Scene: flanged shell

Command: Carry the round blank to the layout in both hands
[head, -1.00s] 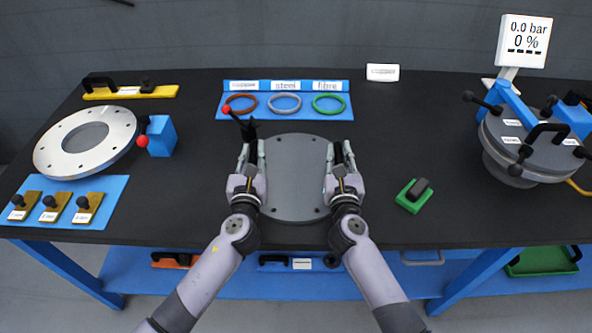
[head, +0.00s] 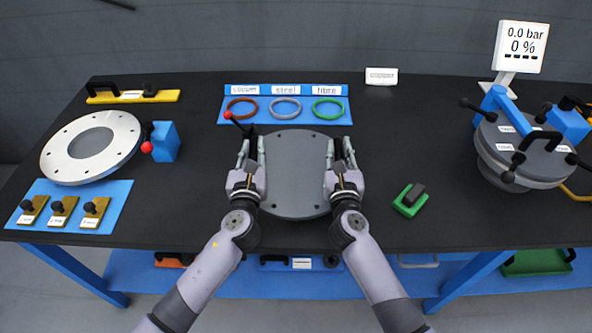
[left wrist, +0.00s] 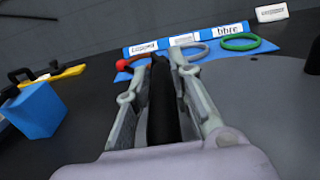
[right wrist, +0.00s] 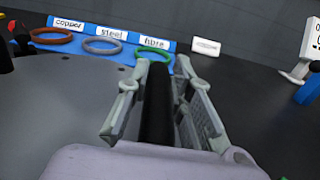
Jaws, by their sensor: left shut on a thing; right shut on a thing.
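The round blank (head: 296,175) is a dark grey disc with small holes near its rim. It is between my two grippers over the front middle of the table; I cannot tell how high it is. My left gripper (head: 250,150) is shut on a black bar at the blank's left side, seen between the fingers in the left wrist view (left wrist: 160,100). My right gripper (head: 339,150) is shut on a similar bar at the right side, seen in the right wrist view (right wrist: 155,100). I cannot tell which thing is the layout.
A blue board (head: 270,116) with copper, steel and fibre rings lies behind the blank, a red knob (head: 228,115) near its left front. A white flange ring (head: 60,165) and blue block (head: 165,141) are left. A green-based tool (head: 402,207) and lidded vessel (head: 490,160) are right.

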